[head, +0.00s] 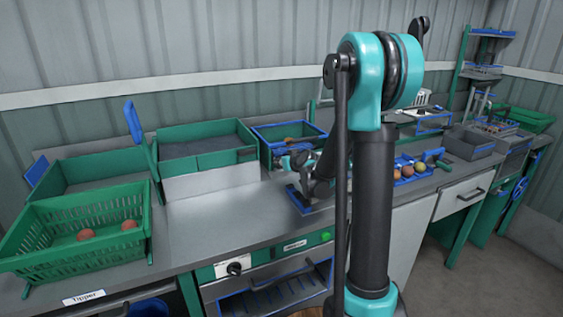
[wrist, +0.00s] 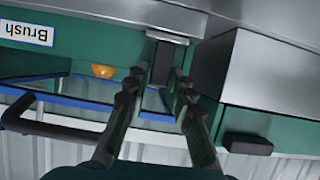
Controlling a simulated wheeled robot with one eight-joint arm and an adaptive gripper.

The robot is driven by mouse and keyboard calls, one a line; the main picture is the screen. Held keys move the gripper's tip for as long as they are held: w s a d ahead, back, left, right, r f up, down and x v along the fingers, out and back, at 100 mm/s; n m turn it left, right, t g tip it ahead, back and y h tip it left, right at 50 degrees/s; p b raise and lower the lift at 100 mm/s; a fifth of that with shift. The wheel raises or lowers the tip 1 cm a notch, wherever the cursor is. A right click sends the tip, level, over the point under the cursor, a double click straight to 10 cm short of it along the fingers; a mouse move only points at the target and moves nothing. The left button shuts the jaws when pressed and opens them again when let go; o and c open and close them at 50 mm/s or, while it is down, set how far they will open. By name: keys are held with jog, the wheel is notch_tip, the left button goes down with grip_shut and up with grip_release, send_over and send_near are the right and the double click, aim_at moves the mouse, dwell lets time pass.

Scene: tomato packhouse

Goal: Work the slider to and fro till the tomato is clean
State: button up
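In the wrist view, which appears upside down, a dark block (wrist: 162,62), apparently the slider's grip, stands at the green box labelled Brush (wrist: 27,33). My gripper (wrist: 158,77) has its two fingers apart, one on each side of the block. A gap shows at the left finger; I cannot tell whether the right finger touches. An orange tomato (wrist: 103,71) shows partly below the green wall, by a blue-edged opening. In the head view my gripper (head: 303,163) is small and partly behind my arm. Which tomato there is the one being cleaned is unclear.
A green basket (head: 143,240) with reddish tomatoes stands at the left. Green bins (head: 200,130) line the back. A tray (head: 425,180) of several tomatoes lies right of my arm. The steel worktop (head: 215,215) in the middle is clear. A grey metal housing (wrist: 285,75) flanks the block.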

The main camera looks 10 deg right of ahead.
jog(key=shift+o, duration=1.2)
jog(key=v, duration=1.2)
jog(key=shift+s, duration=0.15)
